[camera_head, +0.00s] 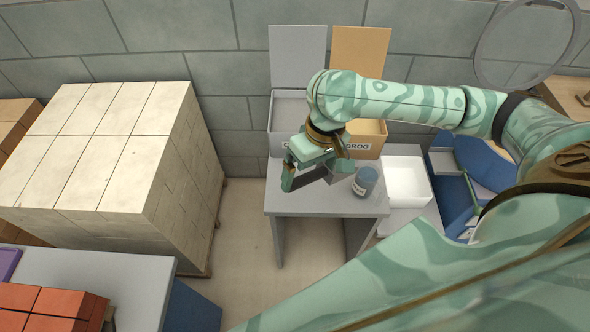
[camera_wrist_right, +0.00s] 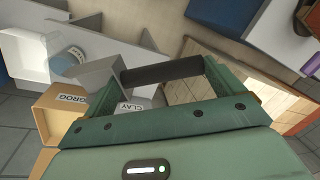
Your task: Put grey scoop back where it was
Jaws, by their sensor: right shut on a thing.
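My right gripper (camera_head: 308,176) is shut on the dark handle of the grey scoop (camera_head: 340,168), over the small grey table (camera_head: 325,203). In the right wrist view the handle (camera_wrist_right: 160,71) lies across between the two fingers, and the scoop's grey pan (camera_wrist_right: 98,73) sticks out to the left. Whether the scoop touches the tabletop cannot be told. Behind the table stand a grey bin (camera_head: 286,111) and a tan bin labelled GROG (camera_head: 366,140), both with lids up. The grey bin's CLAY label (camera_wrist_right: 130,106) shows in the wrist view. My left gripper is out of view.
A jar with a blue-grey top (camera_head: 365,180) stands on the table close right of the scoop. A white open box (camera_head: 405,182) is further right. A tall stack of pale bricks (camera_head: 110,150) fills the left. Red bricks (camera_head: 50,303) lie at lower left. The table's front is clear.

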